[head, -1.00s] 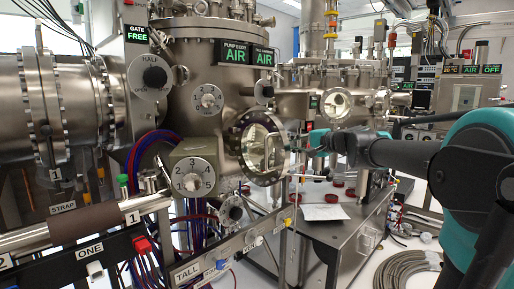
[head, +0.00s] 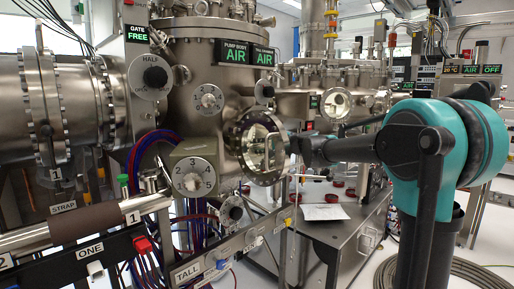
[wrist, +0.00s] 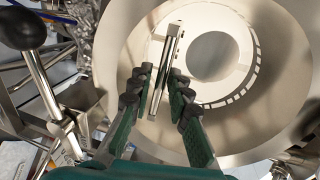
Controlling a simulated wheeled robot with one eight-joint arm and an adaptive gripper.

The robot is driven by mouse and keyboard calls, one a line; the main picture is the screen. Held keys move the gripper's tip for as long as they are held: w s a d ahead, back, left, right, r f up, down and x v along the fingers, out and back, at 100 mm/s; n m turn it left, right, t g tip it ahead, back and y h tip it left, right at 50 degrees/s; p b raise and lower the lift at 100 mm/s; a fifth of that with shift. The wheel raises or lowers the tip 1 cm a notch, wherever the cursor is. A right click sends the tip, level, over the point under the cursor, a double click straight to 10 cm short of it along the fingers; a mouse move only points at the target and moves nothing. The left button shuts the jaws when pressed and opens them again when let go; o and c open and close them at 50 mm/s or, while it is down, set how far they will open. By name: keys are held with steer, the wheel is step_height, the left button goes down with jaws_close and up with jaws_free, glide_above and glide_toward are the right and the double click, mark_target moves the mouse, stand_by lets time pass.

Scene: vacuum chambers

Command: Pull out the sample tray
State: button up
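The round port (head: 236,137) on the steel chamber faces my arm, with a bright metal interior in its opening. My gripper (wrist: 162,80) is open in front of this round opening in the wrist view. A narrow slotted metal bar (wrist: 172,45) runs lengthwise between its fingers. I cannot tell whether this bar is the sample tray or a handle, or whether a finger touches it. No tray shows clearly elsewhere. In the head view my gripper (head: 293,150) is small and dark at the port's right side, and its fingers are hard to make out.
A lever with a black knob (wrist: 25,27) stands left of my gripper in the wrist view. A steel bench (head: 345,235) with a white paper (head: 325,212) and red dishes lies below my arm. A labelled connector rail (head: 235,245) runs in front of the chamber.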

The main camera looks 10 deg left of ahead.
steer(key=shift+c, duration=0.6)
jaws_close()
steer(key=f+v, duration=0.2)
steer(key=v, duration=1)
steer(key=f+v, duration=0.3)
steer(key=v, duration=1)
steer(key=shift+v, duration=0.8)
steer(key=shift+w+f, duration=0.1)
steer(key=shift+o, duration=0.6)
jaws_free()
steer(key=shift+d, duration=0.15)
steer(key=v, duration=1.2)
